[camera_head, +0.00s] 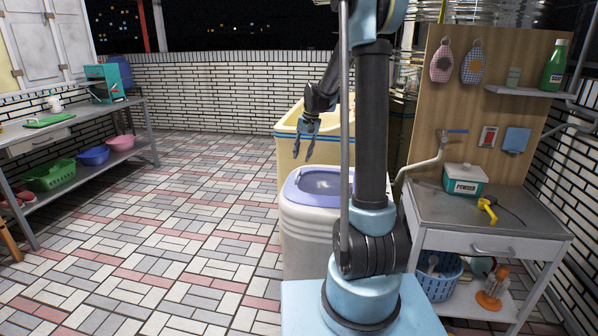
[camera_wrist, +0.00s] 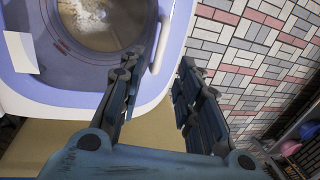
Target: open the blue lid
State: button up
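The blue lid (camera_head: 304,195) is a pale lavender-blue panel with a clear window, lying flat on top of a whitish tub-like machine (camera_head: 308,235). My arm hides its right part in the head view. In the wrist view the lid (camera_wrist: 60,82) fills the upper left, with its round window and a white bar-like handle (camera_wrist: 160,46) along its edge. My gripper (camera_head: 303,154) is above the lid's far side, pointing down. In the wrist view my gripper (camera_wrist: 158,62) has its fingers apart and empty, with the handle showing between the tips. I cannot tell whether they touch.
A yellowish tub or cabinet (camera_head: 288,150) stands behind the machine. To the right is a grey counter (camera_head: 462,215) with a powder box (camera_head: 464,181) and a yellow tool (camera_head: 487,208). A shelf with basins (camera_head: 93,155) stands far left. The tiled floor between is clear.

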aim_at(299, 173)
jog(key=f, duration=0.2)
jog(key=a+f, duration=0.1)
jog(key=f, duration=0.4)
jog(key=shift+w+a+f, duration=0.2)
jog(key=shift+f, duration=0.1)
jog(key=shift+c, duration=0.2)
grip_shut()
